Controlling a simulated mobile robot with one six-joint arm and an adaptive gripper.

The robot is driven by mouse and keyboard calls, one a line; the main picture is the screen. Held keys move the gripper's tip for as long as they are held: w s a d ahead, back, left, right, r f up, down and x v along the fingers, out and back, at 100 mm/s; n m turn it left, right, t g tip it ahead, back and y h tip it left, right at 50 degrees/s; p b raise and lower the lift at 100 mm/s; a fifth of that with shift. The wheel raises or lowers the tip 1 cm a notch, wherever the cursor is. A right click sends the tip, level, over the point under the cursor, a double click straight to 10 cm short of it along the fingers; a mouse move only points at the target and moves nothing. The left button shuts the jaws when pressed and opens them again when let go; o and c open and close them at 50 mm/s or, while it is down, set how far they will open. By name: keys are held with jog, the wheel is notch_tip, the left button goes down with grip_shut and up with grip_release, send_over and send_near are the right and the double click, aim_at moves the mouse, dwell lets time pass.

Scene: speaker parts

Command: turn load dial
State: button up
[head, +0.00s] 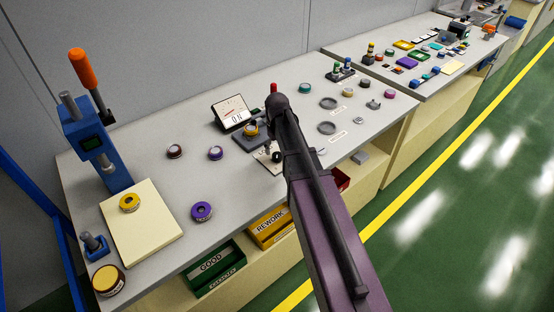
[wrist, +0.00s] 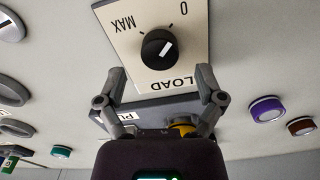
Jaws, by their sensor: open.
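The load dial (wrist: 158,50) is a round black knob with a white line, on a pale plate (wrist: 190,58) marked LOAD, MAX and 0. The lettering is upside down in the wrist view. The white line slants up and right, toward the side of the 0. My gripper (wrist: 161,84) is open, its two fingers apart on either side of the plate's lower part, with nothing between the tips. The knob lies just beyond the fingertips. In the head view the plate (head: 262,159) is partly hidden by my arm.
A blue press (head: 92,140) with an orange-tipped lever stands at the left. A purple ring (head: 202,211), a yellow ring (head: 130,203) and several other round parts lie about the bench. Green GOOD (head: 214,265) and yellow REWORK (head: 270,228) bins sit below the front edge.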

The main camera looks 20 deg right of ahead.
aim_at(277, 154)
jog(key=shift+f+b, duration=1.4)
jog(key=shift+f, duration=0.25)
jog(key=c, duration=1.1)
